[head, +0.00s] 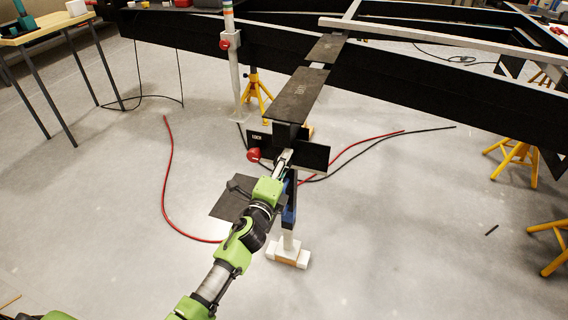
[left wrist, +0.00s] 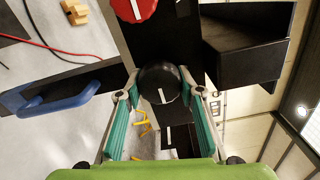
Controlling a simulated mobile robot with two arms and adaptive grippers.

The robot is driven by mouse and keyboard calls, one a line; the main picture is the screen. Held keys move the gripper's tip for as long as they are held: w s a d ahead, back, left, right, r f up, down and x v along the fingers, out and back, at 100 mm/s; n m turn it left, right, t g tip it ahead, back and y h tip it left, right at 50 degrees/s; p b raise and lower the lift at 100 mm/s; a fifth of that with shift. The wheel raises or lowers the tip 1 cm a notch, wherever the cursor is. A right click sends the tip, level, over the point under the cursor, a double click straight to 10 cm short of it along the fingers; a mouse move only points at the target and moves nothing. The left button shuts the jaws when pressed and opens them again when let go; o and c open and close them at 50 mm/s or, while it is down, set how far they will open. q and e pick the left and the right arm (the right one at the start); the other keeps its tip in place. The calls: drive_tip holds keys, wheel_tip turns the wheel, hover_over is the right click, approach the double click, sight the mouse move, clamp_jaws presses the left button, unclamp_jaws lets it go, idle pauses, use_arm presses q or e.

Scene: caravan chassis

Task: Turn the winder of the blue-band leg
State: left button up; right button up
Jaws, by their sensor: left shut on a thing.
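My left gripper (head: 283,164) reaches up to the dark bracket under the chassis in the head view. In the left wrist view its two teal fingers (left wrist: 160,100) are shut on a round black knob (left wrist: 160,84) with a white line, one finger on each side. The line stands close to upright in that view. A leg with a blue part (head: 289,203) and a white foot (head: 289,254) stands just beyond my arm. A blue handle (left wrist: 62,101) shows at the left of the wrist view. In the head view the fingertips and knob are mostly hidden. My right gripper is not in view.
A red knob (head: 254,155) is beside the bracket, also in the left wrist view (left wrist: 133,8). A striped-top leg (head: 231,65) and yellow stands (head: 516,155) are under the chassis beam (head: 430,80). Red hose (head: 167,180) lies on the floor. A wooden table (head: 45,28) is far left.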

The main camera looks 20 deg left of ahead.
use_arm(q)
drive_tip(key=o, duration=1.1)
drive_tip(key=shift+s, duration=0.1)
drive_tip(key=s, duration=1.2)
drive_tip(key=shift+a, duration=0.25)
drive_tip(key=shift+w, duration=0.1)
